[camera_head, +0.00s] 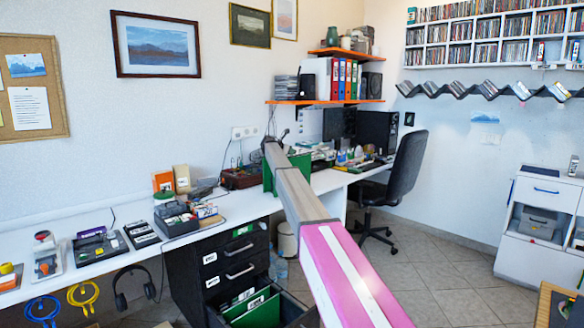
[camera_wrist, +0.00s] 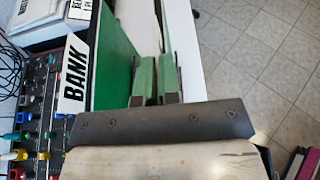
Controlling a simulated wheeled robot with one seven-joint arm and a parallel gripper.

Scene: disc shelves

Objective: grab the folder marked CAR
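A green folder (camera_wrist: 115,60) with a white label reading BANK (camera_wrist: 74,75) shows on the left of the wrist view, right beside my gripper (camera_wrist: 156,92). The fingers look green with grey ends, close together; whether they pinch anything is unclear. In the head view a green panel (camera_head: 268,178) stands at the far end of my arm, above the desk edge. The open drawer (camera_head: 228,322) below holds green folders (camera_head: 255,308) with small white labels too small to read. I see no legible CAR label.
A white desk (camera_head: 120,245) runs along the wall with boxes and devices. A panel with coloured knobs (camera_wrist: 40,110) lies left of the folder in the wrist view. A black chair (camera_head: 400,175) stands behind my arm to the right. The tiled floor (camera_head: 440,270) is open.

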